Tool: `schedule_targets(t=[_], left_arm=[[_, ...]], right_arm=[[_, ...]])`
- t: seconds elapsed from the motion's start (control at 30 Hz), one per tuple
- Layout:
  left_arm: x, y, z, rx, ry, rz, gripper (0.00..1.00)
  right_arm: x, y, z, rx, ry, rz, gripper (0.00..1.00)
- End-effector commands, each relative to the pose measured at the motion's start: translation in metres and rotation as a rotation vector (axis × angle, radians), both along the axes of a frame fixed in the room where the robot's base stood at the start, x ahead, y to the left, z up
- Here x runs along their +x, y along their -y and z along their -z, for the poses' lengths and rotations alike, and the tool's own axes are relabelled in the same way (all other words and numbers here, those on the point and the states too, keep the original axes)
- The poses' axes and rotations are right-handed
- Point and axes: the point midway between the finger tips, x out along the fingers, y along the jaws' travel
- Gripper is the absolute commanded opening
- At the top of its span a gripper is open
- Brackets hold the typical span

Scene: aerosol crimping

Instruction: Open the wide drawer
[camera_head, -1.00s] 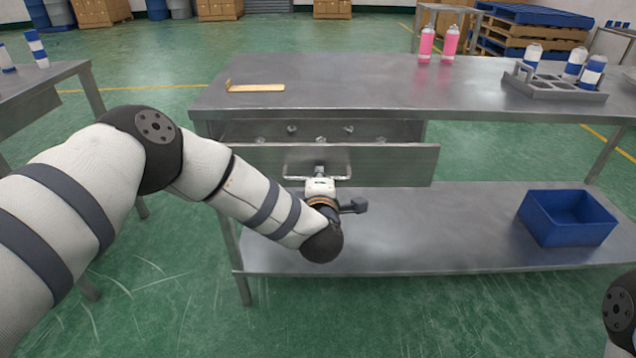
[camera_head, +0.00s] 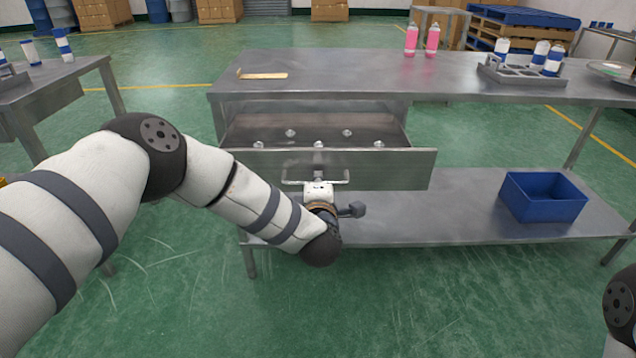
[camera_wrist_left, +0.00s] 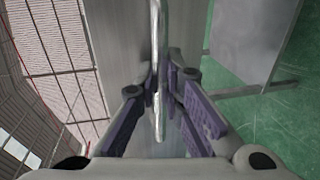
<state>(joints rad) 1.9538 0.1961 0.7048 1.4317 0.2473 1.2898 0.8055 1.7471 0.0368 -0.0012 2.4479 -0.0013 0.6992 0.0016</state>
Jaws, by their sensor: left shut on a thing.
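The wide drawer (camera_head: 390,170) under the metal table top is pulled out, and its inside shows. Several small valve-like parts lie spread on its floor. A bar handle (camera_head: 291,181) runs along the drawer's front. My left gripper (camera_head: 318,178) is at the middle of the handle, shut on it. In the left wrist view the handle (camera_wrist_left: 157,35) runs between the two purple-grey fingers (camera_wrist_left: 158,100). My right gripper is not in view; only a part of my right arm shows at the lower right edge.
The metal table (camera_head: 440,75) carries a wooden piece (camera_head: 264,76), two pink cans (camera_head: 422,40) and a grey rack (camera_head: 525,78) with blue-and-white cans. A blue bin (camera_head: 543,197) stands on the lower shelf (camera_head: 440,225). A second table (camera_head: 60,75) is at the left. Green floor in front is clear.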

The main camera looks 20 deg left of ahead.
Motion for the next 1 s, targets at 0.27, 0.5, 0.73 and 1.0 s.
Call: schedule_targets(t=[0.27, 0.5, 0.73, 1.0], left_arm=[[0.001, 0.0, -0.002, 0.0, 0.003, 0.001, 0.0], [0.0, 0.0, -0.001, 0.0, 0.002, 0.0, 0.29], [-0.002, 0.001, -0.001, 0.0, 0.001, 0.001, 0.29], [-0.06, 0.018, -0.014, -0.001, -0.001, 0.005, 0.29]], right_arm=[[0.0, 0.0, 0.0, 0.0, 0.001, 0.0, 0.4], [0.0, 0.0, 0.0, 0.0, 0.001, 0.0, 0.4], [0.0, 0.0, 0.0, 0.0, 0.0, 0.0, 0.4], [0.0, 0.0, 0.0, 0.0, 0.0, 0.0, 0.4]])
